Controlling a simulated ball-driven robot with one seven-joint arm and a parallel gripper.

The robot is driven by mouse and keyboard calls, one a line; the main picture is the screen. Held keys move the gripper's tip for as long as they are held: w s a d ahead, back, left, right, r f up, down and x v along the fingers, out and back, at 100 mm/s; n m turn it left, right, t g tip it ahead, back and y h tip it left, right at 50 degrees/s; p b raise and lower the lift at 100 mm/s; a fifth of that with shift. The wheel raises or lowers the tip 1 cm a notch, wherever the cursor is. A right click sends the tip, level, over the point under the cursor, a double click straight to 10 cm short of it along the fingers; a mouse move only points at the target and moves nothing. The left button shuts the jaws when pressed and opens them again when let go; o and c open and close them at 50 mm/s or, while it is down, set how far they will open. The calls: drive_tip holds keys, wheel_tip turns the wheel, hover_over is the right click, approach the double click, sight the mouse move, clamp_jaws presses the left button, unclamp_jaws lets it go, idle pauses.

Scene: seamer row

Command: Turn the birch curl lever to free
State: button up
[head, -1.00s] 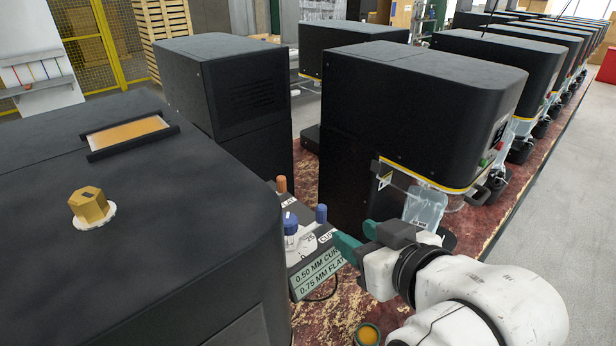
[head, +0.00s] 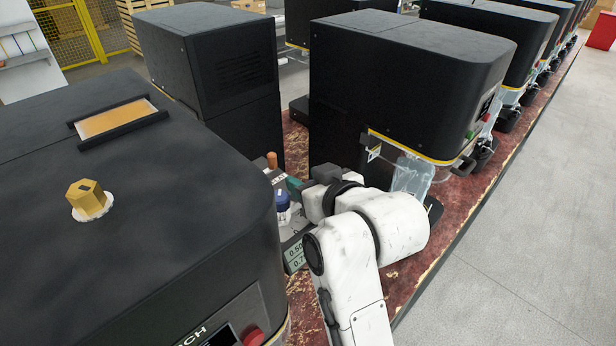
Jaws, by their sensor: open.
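The control box (head: 293,258) sits beside the black machine whose partly visible lettering reads "RCH" (head: 192,338). A blue knob (head: 283,200) and an orange-brown handle (head: 272,160) stand on the box. The blue peg by the lettering "CU" in the earlier view is now hidden by my gripper; I cannot tell how its lever is set.
The black machine (head: 150,230) at left carries a brass hex knob (head: 88,199) and, low down, a red button (head: 253,337). Another black machine (head: 400,85) with a clear guard (head: 410,175) stands behind my gripper. Clear floor (head: 530,240) lies at right.

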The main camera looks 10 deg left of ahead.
clamp_jaws()
idle(0.5)
